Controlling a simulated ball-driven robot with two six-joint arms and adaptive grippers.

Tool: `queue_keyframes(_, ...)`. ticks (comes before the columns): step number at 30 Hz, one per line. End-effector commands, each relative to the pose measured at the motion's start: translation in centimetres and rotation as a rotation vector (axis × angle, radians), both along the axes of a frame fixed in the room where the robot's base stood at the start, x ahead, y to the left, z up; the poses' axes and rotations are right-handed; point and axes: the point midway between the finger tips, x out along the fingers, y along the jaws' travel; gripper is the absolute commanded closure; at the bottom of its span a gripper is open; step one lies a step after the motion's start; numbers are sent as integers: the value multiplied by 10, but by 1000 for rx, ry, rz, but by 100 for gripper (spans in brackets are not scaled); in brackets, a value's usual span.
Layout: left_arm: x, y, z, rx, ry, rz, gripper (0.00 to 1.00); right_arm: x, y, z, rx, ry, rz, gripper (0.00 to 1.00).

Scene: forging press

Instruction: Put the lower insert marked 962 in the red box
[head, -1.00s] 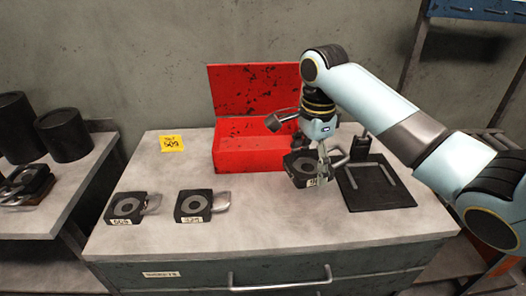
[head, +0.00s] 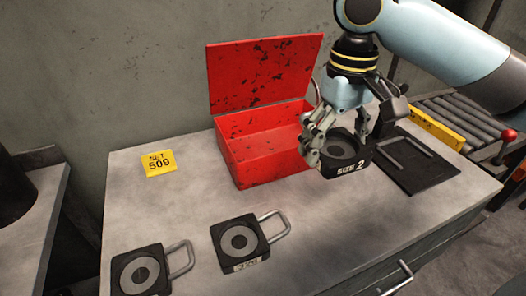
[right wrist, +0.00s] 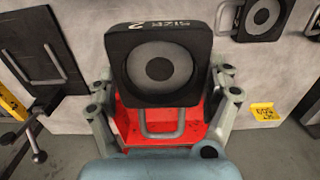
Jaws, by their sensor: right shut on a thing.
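My right gripper (head: 332,132) is shut on a dark square insert (head: 342,150) with a grey ring face and a wire handle. Its front edge reads "SIZE 2"; I see no 962 on it. It hangs just right of the open red box (head: 240,161), outside it and above the table. In the right wrist view, the insert (right wrist: 157,68) fills the middle, its handle (right wrist: 160,127) between the fingers, with the red box (right wrist: 128,122) behind. Two similar inserts lie at the front: one (head: 238,242) with a hard-to-read label, another (head: 138,272) at lower left. My left gripper is out of view.
A yellow card reading "SET 509" (head: 158,162) lies left of the box. A black plate with bars (head: 418,165) lies at the right. The box lid (head: 263,72) stands open at the back. A roller conveyor (head: 468,118) is beyond. The table's middle is clear.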

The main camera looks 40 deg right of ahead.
Motion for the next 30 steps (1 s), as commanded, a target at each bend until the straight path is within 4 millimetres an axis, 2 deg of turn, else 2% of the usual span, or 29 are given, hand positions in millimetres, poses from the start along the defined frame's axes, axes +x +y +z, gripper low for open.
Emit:
queue_keyframes(7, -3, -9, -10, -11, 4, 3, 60, -19, -9, -12, -6, 1, 30, 73)
queue_keyframes(12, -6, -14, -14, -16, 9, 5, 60, -24, -13, -18, -3, -1, 33, 73)
queue_keyframes(15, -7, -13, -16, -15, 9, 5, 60, -21, -14, -21, 0, -5, 30, 73)
queue_keyframes(20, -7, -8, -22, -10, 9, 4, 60, 3, -20, -22, 5, -10, 26, 73)
queue_keyframes(30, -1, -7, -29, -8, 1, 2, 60, 81, -45, -20, 4, -10, 25, 73)
